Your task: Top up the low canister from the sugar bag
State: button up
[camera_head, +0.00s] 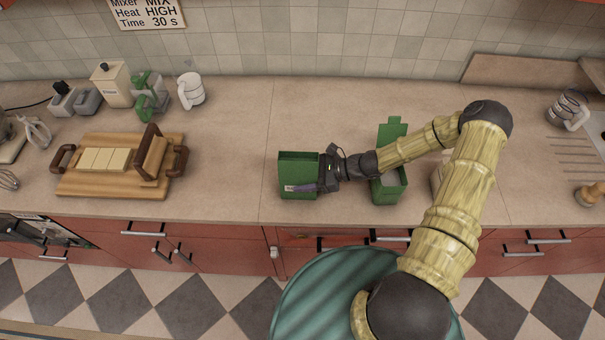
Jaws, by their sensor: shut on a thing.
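A green open-topped canister (298,163) stands near the counter's front edge, left of the arm. My gripper (312,186) is at its right side, with a greyish-purple finger across its front face. The gripper is shut on this canister. A second green canister (389,193) stands to the right with its lid (391,131) raised at the back. Something pale shows inside it, but my arm covers part of the opening. A pale object (437,177) is mostly hidden behind my arm. I cannot tell whether it is the sugar bag. The fill of the left canister is not clear.
A wooden board (75,185) with pale slabs and a wooden press is at the left. Behind it are a cream box (111,84), a green device (150,95) and a white mug (191,91). Another mug (567,110) is far right. Counter left of the gripped canister is clear.

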jog(key=shift+r, duration=0.15)
jog(key=shift+r+p, duration=1.45)
jog(key=shift+r, duration=0.45)
